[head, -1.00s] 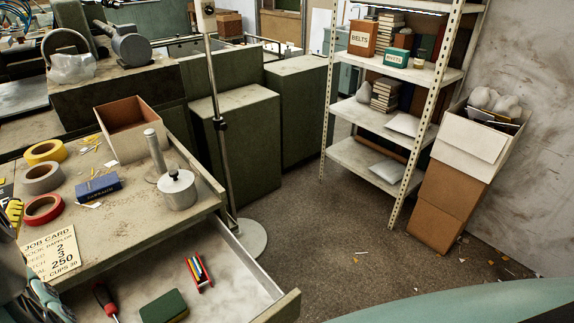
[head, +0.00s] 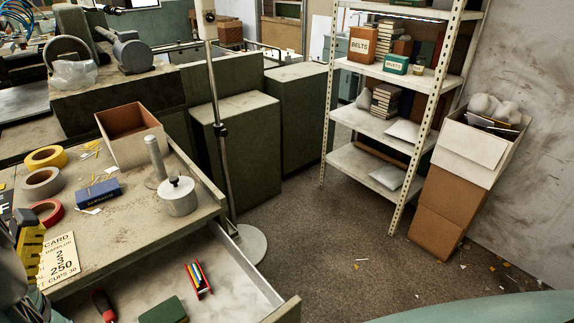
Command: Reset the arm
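Part of my arm shows at the lower left edge, dark and grey, in front of the workbench (head: 125,222). My gripper's fingertips cannot be made out there, so I cannot tell whether it is open or shut. A yellow piece with dark marks (head: 30,250) shows at the same edge, beside the job card (head: 60,262). I cannot tell whether it belongs to my arm or is a separate thing.
The drawer (head: 235,283) stands open with a screwdriver (head: 104,305), a green box (head: 163,311) and pencils (head: 198,279). Tape rolls (head: 46,158), a blue box (head: 98,192), a lidded pot (head: 179,196) and an open carton (head: 130,133) are on the bench. The floor (head: 330,240) is mostly clear.

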